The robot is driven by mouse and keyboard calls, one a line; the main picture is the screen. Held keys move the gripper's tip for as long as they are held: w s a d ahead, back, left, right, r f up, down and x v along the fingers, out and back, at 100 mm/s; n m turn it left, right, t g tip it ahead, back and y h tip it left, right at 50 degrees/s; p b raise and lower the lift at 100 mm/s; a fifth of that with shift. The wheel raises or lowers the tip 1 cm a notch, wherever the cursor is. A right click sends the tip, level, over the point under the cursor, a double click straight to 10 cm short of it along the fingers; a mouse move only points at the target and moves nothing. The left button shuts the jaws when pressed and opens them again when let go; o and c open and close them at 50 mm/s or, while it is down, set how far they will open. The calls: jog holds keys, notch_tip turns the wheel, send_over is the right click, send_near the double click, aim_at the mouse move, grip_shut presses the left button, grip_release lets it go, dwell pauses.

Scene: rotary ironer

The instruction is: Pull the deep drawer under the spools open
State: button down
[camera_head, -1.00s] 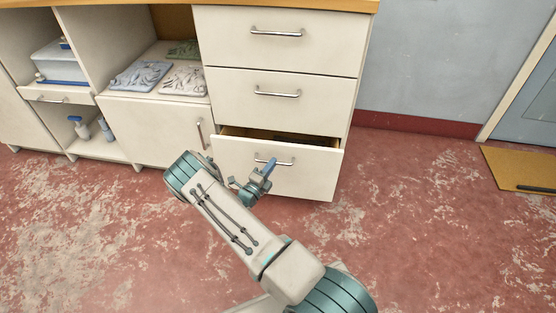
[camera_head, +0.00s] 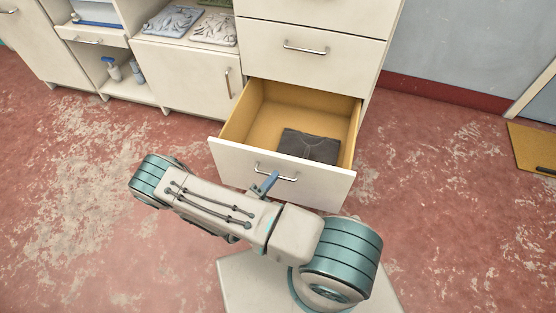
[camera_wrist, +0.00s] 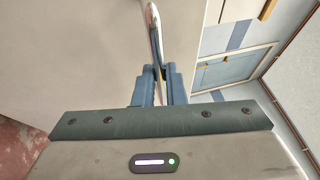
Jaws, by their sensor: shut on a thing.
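The deep bottom drawer (camera_head: 232,163) of the white cabinet stands well open in the head view. Its inside is yellowish wood, and a dark folded garment (camera_head: 308,146) lies in it. Its bar handle (camera_head: 287,178) is on the front panel. My gripper (camera_head: 268,184) is at this handle, partly hidden behind my arm. In the wrist view my gripper (camera_wrist: 159,88) has its blue fingers shut on the metal handle (camera_wrist: 153,30). No spools show in these views.
A closed drawer (camera_head: 310,62) with its own handle is above the open one. A cabinet door (camera_head: 190,75) is to the left, below a shelf with folded patterned cloths (camera_head: 173,21). A yellow mat (camera_head: 535,148) lies at the right. The red floor around is clear.

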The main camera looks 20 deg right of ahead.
jog(key=shift+s+a, duration=0.8)
jog(key=shift+s, duration=0.25)
jog(key=shift+s+a, duration=0.8)
jog(key=shift+s, duration=0.2)
jog(key=c, duration=1.5)
grip_release()
